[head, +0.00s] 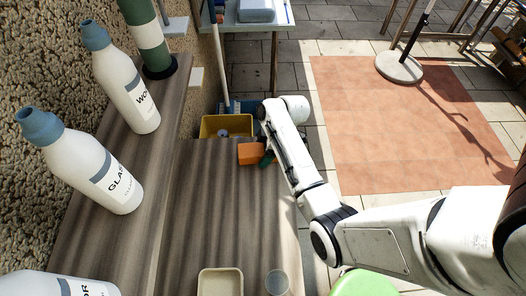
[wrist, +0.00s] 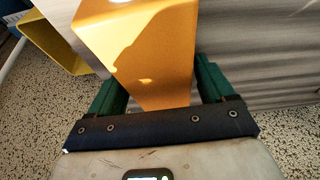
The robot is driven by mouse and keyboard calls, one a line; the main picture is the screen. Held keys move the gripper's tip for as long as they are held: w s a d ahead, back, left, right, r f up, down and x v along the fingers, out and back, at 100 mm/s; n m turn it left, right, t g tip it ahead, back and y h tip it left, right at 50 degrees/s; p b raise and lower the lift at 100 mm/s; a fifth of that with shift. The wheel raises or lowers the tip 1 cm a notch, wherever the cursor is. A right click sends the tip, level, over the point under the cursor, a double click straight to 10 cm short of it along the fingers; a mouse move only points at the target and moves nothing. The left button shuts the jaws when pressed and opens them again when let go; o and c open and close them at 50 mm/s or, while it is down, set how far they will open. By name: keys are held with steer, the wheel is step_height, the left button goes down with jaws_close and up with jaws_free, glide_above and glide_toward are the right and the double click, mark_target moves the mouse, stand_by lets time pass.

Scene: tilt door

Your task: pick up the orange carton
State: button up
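The orange carton (head: 250,153) is at the far end of the brown wooden counter in the head view. My gripper (head: 267,159) is at its right side, with a dark green finger showing and the other hidden. In the wrist view the carton (wrist: 148,55) is large and lies between the two green fingers of my gripper (wrist: 160,88), one on each side. The fingers are wide apart and very close to its sides. Whether both press on it cannot be told.
A yellow bin (head: 212,127) stands just beyond the counter (head: 205,215). White bottles (head: 110,180) stand on the raised ledge at left. A cream tray (head: 220,282) and a clear cup (head: 277,283) are at the near end. The counter's middle is clear.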

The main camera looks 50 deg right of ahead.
steer(key=c, duration=0.8)
steer(key=shift+o, duration=0.2)
steer(key=shift+r, duration=0.15)
